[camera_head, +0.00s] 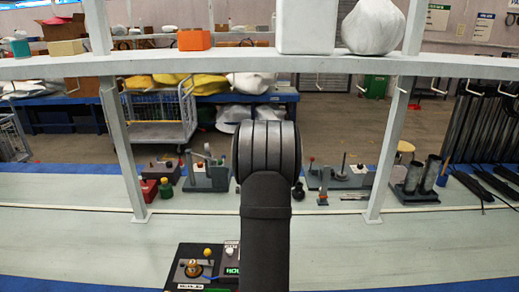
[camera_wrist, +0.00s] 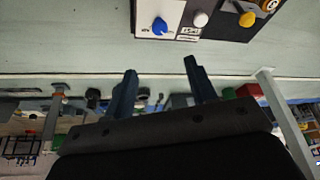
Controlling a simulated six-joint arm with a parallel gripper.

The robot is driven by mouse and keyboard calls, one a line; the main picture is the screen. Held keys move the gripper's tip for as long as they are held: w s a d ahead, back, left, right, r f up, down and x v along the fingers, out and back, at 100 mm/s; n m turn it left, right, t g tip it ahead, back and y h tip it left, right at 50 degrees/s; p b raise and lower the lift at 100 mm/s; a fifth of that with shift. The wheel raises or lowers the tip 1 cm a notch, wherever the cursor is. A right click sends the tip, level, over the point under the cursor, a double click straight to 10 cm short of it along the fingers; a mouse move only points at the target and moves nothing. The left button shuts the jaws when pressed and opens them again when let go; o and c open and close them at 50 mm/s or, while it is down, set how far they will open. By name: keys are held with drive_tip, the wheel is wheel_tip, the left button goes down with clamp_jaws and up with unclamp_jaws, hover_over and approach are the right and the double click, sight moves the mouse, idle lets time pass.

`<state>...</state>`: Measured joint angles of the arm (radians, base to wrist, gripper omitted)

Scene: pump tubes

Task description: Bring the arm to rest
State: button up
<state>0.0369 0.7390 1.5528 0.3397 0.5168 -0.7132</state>
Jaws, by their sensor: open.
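My gripper (camera_wrist: 160,65) shows in the wrist view with its two dark fingers spread apart. It is open, and nothing is between the fingers. A control box (camera_wrist: 215,30) with a blue, a white and a yellow knob lies beyond the fingertips, apart from them. In the head view my dark arm rises from the bottom edge through the middle and hides my gripper. The same control box (camera_head: 183,261) is partly hidden by the arm, at its lower left.
A pale bench (camera_head: 400,245) has free room on both sides of the arm. A white shelf (camera_head: 200,66) on slanted posts crosses above.

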drive_tip(key=x, duration=1.7)
drive_tip(key=shift+w, duration=0.1)
drive_tip(key=shift+f, duration=0.1)
drive_tip(key=shift+m, duration=0.3)
drive_tip(key=shift+m+h, duration=0.4)
drive_tip(key=shift+m, duration=0.2)
idle(1.6)
drive_tip(key=shift+a+m+h, duration=0.15)
drive_tip(key=shift+m+h, duration=0.35)
drive_tip(key=shift+m, duration=0.8)
drive_tip(key=v, duration=0.7)
drive_tip(key=shift+s, duration=0.25)
